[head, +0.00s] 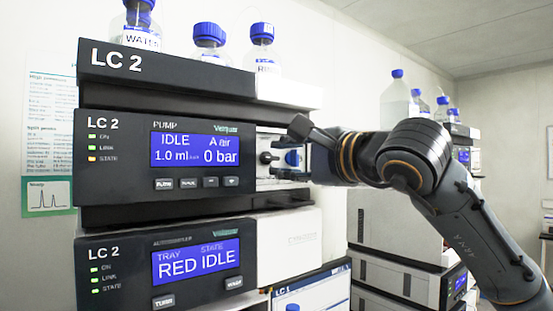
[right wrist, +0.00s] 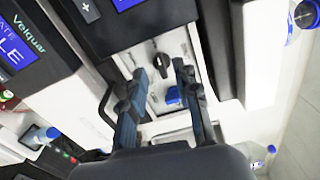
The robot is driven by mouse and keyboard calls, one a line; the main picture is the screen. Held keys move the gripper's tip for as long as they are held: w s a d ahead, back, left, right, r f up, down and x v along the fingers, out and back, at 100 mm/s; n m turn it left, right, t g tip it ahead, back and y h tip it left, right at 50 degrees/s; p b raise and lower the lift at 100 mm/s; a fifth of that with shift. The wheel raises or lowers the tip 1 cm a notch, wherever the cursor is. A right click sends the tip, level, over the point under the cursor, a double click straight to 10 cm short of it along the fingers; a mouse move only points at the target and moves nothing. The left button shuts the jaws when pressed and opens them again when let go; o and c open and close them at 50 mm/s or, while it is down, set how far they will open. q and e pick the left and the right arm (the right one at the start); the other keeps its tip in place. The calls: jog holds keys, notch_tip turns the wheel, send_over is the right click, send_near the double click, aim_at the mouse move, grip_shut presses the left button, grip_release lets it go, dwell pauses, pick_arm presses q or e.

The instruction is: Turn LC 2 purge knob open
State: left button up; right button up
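The LC 2 pump module (head: 120,190) shows IDLE, A air and 0 bar on its blue screen. The small black purge knob (head: 266,157) sits on the pale panel right of the screen. In the right wrist view the knob (right wrist: 162,66) lies between the two fingertips, with gaps at both sides. My right gripper (head: 288,153) is at this panel, and in the right wrist view (right wrist: 161,70) its fingers are apart with nothing held. I cannot tell how far the fingertips are from the panel. My left gripper is out of view.
A blue cap (right wrist: 173,95) sits on the panel close to the knob, between the fingers. Bottles with blue caps (head: 210,35) stand on top of the stack. The LC 2 autosampler (head: 120,285) is below the pump. More instruments (head: 385,230) stand behind my right arm.

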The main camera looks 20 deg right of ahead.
jog(key=v, duration=0.9)
jog(key=shift+s, duration=0.25)
